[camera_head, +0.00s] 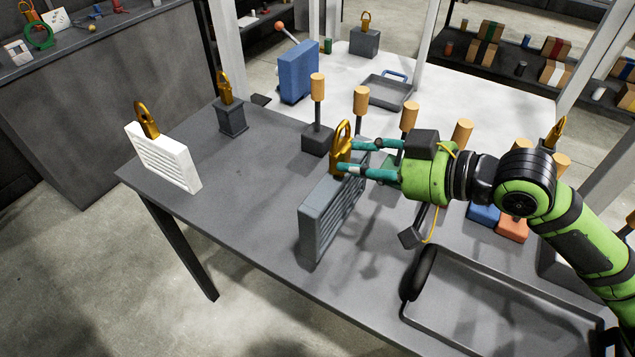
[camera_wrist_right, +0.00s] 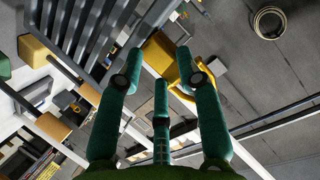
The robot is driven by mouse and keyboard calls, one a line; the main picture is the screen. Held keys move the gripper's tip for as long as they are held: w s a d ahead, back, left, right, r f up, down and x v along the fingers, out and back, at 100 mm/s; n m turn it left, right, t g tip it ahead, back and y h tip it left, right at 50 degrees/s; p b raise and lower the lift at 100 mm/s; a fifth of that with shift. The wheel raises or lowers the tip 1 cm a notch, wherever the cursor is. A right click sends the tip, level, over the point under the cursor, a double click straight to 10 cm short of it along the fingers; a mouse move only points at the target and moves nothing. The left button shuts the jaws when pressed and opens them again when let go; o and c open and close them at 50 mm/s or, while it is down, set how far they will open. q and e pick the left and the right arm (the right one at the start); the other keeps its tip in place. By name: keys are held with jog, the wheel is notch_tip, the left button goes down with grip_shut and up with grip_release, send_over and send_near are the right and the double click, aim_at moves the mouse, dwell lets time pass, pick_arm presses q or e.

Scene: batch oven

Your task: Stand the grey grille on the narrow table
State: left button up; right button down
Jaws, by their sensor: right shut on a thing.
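The grey grille (camera_head: 325,218) is an upright slatted panel with a gold ring handle (camera_head: 341,140) on top. My right gripper (camera_head: 338,157) is shut on that handle, its teal fingers coming in from the right. The grille is over the front part of a long dark grey table (camera_head: 245,190); I cannot tell whether its bottom edge touches the top. In the right wrist view the grille's slats (camera_wrist_right: 90,35) and the gold handle (camera_wrist_right: 162,58) show beyond the fingers. Which surface is the narrow table is not clear. My left gripper is not in view.
A white grille (camera_head: 165,160) stands at the table's left end, a dark block with a gold handle (camera_head: 231,118) behind it. Several wooden-topped posts (camera_head: 318,95) stand at the back. The table's left middle is clear.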

jog(key=p+x, duration=0.1)
jog(key=x, duration=0.3)
jog(key=shift+s+a+f, duration=0.1)
jog(key=shift+a, duration=0.15)
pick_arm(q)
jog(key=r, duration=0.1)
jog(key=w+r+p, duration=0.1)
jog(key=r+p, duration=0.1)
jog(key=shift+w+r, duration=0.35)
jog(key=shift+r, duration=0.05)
pick_arm(e)
jog(key=w+a+f, duration=0.2)
jog(key=a+f, duration=0.1)
jog(key=f, duration=0.4)
jog(key=shift+w, duration=0.35)
jog(key=shift+a+f, duration=0.1)
jog(key=shift+a, duration=0.05)
jog(key=c, duration=0.9)
grip_release()
jog(key=shift+f, duration=0.15)
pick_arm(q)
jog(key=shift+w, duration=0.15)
pick_arm(e)
jog(key=shift+o, duration=0.4)
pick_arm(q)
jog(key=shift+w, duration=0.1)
